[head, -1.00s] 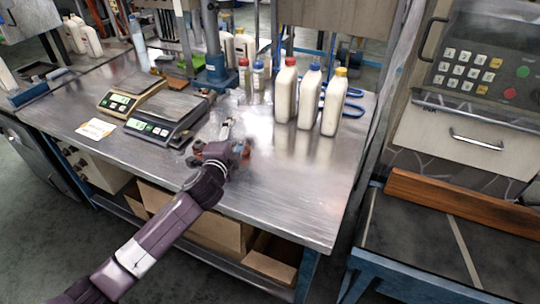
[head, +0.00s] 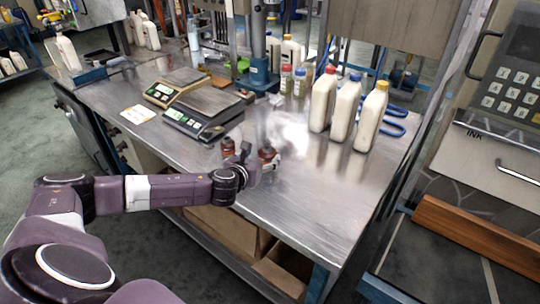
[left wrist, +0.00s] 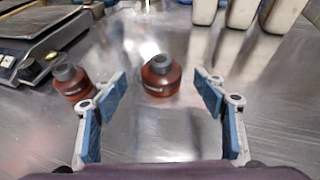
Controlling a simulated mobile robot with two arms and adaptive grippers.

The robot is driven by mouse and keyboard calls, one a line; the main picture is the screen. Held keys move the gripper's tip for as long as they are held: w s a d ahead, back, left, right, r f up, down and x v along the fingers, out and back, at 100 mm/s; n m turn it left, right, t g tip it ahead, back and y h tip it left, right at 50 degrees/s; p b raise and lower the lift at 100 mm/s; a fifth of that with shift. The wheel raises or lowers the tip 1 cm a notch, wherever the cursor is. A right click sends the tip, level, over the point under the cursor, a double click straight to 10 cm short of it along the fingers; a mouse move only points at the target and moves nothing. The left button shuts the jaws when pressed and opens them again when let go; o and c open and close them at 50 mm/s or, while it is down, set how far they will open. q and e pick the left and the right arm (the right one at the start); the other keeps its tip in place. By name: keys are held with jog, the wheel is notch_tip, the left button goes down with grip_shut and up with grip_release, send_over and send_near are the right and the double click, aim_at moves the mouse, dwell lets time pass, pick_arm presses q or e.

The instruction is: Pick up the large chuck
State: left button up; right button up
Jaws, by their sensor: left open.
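Two reddish-brown round chucks with grey tops stand upright on the metal table. One chuck (head: 267,153) is just past my left gripper (head: 254,166) in the head view, and the other chuck (head: 228,147) is to its left. In the left wrist view, one chuck (left wrist: 160,79) is centred ahead between the blue-padded fingers of my left gripper (left wrist: 160,92). The other chuck (left wrist: 71,80) is outside the left finger, partly hidden by it. The centred one looks slightly bigger. My left gripper is open and empty. My right gripper is not in view.
Two scales (head: 205,110) (head: 177,85) stand to the left on the table (head: 325,215). Several white bottles (head: 342,110) stand behind to the right, with small bottles (head: 286,78) near the blue stand (head: 259,75). The table's front right is clear.

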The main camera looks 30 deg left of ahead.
aim_at(265, 153)
pick_arm(q)
jog(key=shift+x, duration=2.75)
jog(key=shift+r, duration=0.1)
jog(key=c, duration=1.4)
jog(key=shift+c, duration=0.9)
jog(key=shift+r, duration=0.1)
